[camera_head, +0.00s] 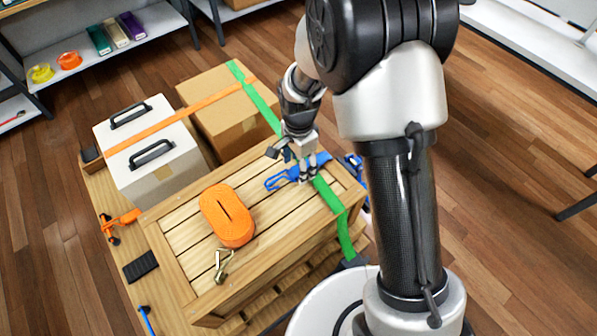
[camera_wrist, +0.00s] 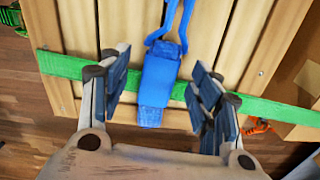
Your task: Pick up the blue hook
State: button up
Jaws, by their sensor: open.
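The blue hook (camera_wrist: 172,25) lies on the slatted wooden crate (camera_wrist: 215,40), with its blue body (camera_wrist: 160,75) toward my gripper in the wrist view. In the head view the blue hook (camera_head: 283,180) shows beside and partly behind my gripper (camera_head: 300,168). My gripper (camera_wrist: 155,88) is open over the blue piece, one finger on each side, with gaps visible on both sides in the wrist view. The hook's far end runs out of the wrist view at the top.
A green strap (camera_head: 332,197) crosses the crate by my gripper. An orange strap roll (camera_head: 228,215) and a metal hook (camera_head: 222,265) lie on the crate's left part. A white case (camera_head: 150,155) and a cardboard box (camera_head: 228,115) stand behind it.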

jog(key=shift+f, duration=0.85)
jog(key=shift+r, duration=0.1)
jog(key=shift+c, duration=0.2)
jog(key=c, duration=1.2)
